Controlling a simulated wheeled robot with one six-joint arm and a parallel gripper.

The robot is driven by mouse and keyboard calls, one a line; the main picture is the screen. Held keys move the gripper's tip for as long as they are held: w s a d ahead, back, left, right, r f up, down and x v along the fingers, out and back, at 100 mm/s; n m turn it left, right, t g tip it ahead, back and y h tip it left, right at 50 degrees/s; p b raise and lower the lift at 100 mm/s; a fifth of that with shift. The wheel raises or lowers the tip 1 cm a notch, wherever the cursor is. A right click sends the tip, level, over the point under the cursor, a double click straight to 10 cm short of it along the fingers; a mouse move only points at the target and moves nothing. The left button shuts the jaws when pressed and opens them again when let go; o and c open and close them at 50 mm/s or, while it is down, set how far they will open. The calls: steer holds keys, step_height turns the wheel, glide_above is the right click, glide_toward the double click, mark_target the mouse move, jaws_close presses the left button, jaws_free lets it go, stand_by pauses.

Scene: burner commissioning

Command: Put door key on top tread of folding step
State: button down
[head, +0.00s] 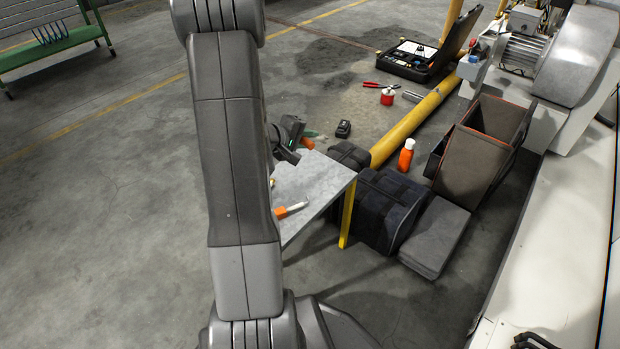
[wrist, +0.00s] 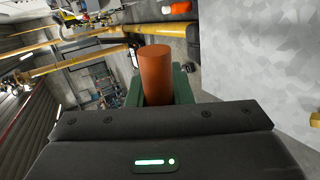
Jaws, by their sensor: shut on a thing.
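My gripper (head: 304,139) is beyond the far edge of the folding step, partly hidden behind my arm. In the wrist view its green fingers (wrist: 157,97) are shut on an orange-brown cylinder (wrist: 156,72), which points away from the camera. I cannot tell whether this cylinder is part of the door key; no clear key shape shows. The folding step has a grey top tread (head: 322,176) and a yellow leg; the tread fills the right of the wrist view (wrist: 255,55). The gripper is beside the tread. An orange-and-white tool (head: 291,209) lies on the tread.
A small yellow thing (wrist: 314,120) is at the tread's edge. Dark bags (head: 384,208), a grey block (head: 436,238) and an open brown tote (head: 483,150) stand right of the step. An orange bottle (head: 406,156) stands by a yellow pipe (head: 412,130).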

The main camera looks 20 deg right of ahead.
step_height(320, 180, down, 10)
steer(key=b, duration=0.4)
steer(key=shift+r, duration=0.25)
steer(key=c, duration=1.5)
jaws_free()
steer(key=shift+o, duration=0.2)
steer(key=shift+v, duration=4.05)
step_height(320, 180, up, 7)
steer(key=s+a+p, duration=0.1)
steer(key=a+p, duration=0.1)
steer(key=p, duration=0.1)
steer(key=shift+a+r+p, duration=0.2)
steer(key=shift+p, duration=0.2)
